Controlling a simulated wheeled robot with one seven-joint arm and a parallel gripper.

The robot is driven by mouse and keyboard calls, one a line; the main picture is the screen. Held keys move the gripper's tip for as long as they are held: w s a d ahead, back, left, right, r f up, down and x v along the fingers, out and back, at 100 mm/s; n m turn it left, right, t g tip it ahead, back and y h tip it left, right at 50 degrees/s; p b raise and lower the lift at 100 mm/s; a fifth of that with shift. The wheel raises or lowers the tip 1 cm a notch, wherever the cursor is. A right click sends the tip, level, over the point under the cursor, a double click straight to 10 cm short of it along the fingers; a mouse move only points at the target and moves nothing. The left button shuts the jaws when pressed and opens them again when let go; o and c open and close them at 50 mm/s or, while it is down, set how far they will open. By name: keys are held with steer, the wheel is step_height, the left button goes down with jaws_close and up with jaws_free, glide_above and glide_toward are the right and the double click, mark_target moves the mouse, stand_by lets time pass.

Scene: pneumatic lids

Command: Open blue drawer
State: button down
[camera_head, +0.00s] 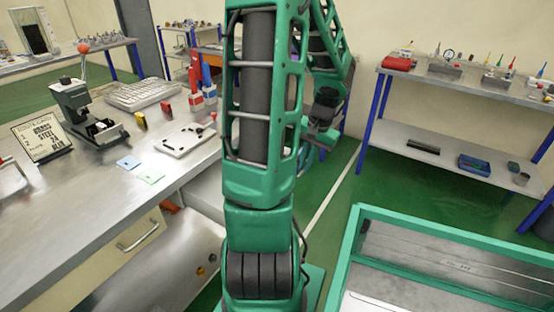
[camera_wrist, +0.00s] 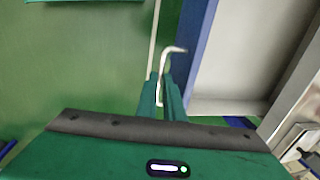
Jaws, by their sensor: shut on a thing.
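Right of the band is a pale grey area with a raised edge.
A workbench (camera_head: 70,225) with a press (camera_head: 88,115) and small parts stands at left. A shelf with blue legs (camera_head: 465,160) is at back right. A green-framed bin (camera_head: 440,233) is at front right. Green floor (camera_head: 400,185) lies clear between them.

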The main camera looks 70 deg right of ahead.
steer(key=shift+s+a, duration=0.1)
steer(key=shift+s, duration=1.1)
steer(key=c, duration=1.9)
jaws_free()
steer(key=shift+r, duration=0.15)
step_height(320, 180, up, 10)
steer(key=s, duration=0.2)
steer(key=shift+a+r, duration=0.2)
steer(key=shift+w, duration=0.1)
